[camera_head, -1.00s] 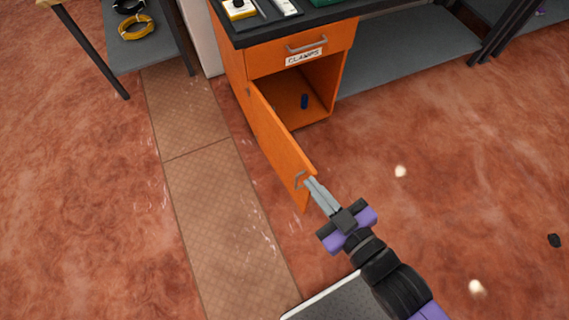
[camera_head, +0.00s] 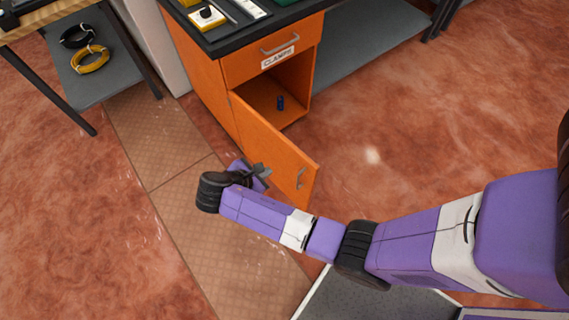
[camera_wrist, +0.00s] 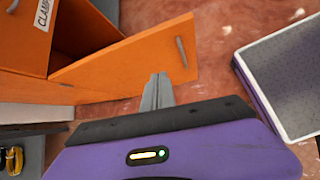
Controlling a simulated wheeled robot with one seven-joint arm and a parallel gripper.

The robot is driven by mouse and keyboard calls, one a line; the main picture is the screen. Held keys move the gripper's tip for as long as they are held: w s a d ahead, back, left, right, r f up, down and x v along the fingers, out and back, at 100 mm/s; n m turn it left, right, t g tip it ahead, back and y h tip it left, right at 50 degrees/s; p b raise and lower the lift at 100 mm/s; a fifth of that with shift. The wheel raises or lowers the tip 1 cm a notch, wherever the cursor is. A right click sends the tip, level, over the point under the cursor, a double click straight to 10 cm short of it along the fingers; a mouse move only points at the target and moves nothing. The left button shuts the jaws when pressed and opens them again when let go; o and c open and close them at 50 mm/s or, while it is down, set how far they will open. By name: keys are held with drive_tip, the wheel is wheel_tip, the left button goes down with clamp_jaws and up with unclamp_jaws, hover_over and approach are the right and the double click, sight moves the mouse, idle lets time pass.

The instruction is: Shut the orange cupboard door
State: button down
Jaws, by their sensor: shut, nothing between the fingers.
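The orange cupboard door (camera_head: 272,142) is hinged at the left of the cupboard (camera_head: 215,85) and stands wide open, its outer face with a grey handle (camera_head: 299,178) towards me. My gripper (camera_head: 266,171) is shut and empty, on the outer-face side of the door, left of the handle. In the wrist view, the fingertips (camera_wrist: 159,77) overlap the lower part of the door (camera_wrist: 125,62), with the handle (camera_wrist: 181,51) just to the right. I cannot tell whether they touch the door.
A drawer labelled CLAMPS (camera_head: 270,55) is shut above the opening. A grey shelf (camera_head: 100,75) with black and yellow coils stands at the left. Floor right of the door is clear.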

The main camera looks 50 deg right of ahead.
drive_tip(key=s+n+g, duration=0.1)
drive_tip(key=s+g, duration=0.1)
drive_tip(key=s, duration=0.1)
approach(305, 162)
wheel_tip(305, 162, down, 4)
drive_tip(key=d, duration=0.2)
drive_tip(key=shift+s+d+f, duration=0.1)
drive_tip(key=shift+s+d, duration=0.1)
drive_tip(key=shift+d, duration=0.25)
drive_tip(key=shift+s+d+f, duration=0.15)
drive_tip(key=shift+s+d, duration=0.1)
drive_tip(key=shift+d, duration=0.2)
